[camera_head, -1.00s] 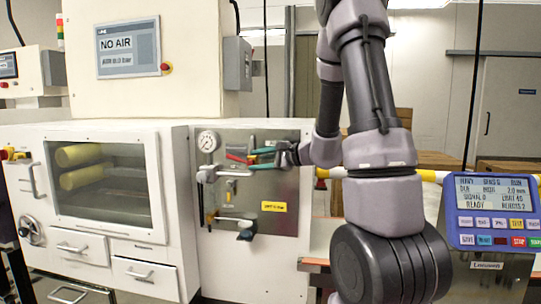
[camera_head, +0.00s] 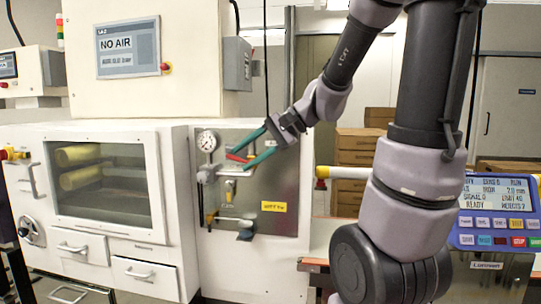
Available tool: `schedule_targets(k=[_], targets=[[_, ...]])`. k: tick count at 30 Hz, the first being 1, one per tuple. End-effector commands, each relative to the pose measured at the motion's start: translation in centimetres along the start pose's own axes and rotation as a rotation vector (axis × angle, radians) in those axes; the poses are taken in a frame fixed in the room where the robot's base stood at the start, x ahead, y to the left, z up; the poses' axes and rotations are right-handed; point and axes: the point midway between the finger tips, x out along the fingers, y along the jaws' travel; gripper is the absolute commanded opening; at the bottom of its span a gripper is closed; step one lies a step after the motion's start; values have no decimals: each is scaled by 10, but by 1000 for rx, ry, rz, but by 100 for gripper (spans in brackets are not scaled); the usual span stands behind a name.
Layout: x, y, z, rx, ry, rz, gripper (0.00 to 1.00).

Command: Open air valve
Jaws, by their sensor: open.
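The air valve's red lever (camera_head: 237,158) shows on the metal panel (camera_head: 275,222), just right of the pressure gauge (camera_head: 207,141). The lever lies roughly level, slanting a little. My gripper (camera_head: 248,151) has teal fingers spread wide, one above the lever and one beside or below it. I cannot tell whether either finger touches the lever. The valve body behind the fingers is partly hidden. A screen (camera_head: 128,47) above the cabinet reads "NO AIR".
A yellow label (camera_head: 274,207) and a second, lower handle (camera_head: 233,219) are on the same panel. A glass-fronted cabinet (camera_head: 158,190) with drawers stands at left. A blue control display (camera_head: 495,213) and brown boxes (camera_head: 357,150) are at right.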

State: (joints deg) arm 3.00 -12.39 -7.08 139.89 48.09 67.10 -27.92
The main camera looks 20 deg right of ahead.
Motion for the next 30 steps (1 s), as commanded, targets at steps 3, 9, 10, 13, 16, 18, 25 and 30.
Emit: schedule_targets(k=[3,9,10,13,16,18,25,30], targets=[[-11,8,16,-78,26,73,51],[-31,24,34,-202,94,194,51],[-34,27,36,-218,105,210,51],[-43,33,40,-270,144,256,51],[-50,37,42,-308,175,289,51],[-54,39,43,-326,193,306,51],[-58,41,44,-348,213,325,51],[-58,41,44,-347,213,325,51]])
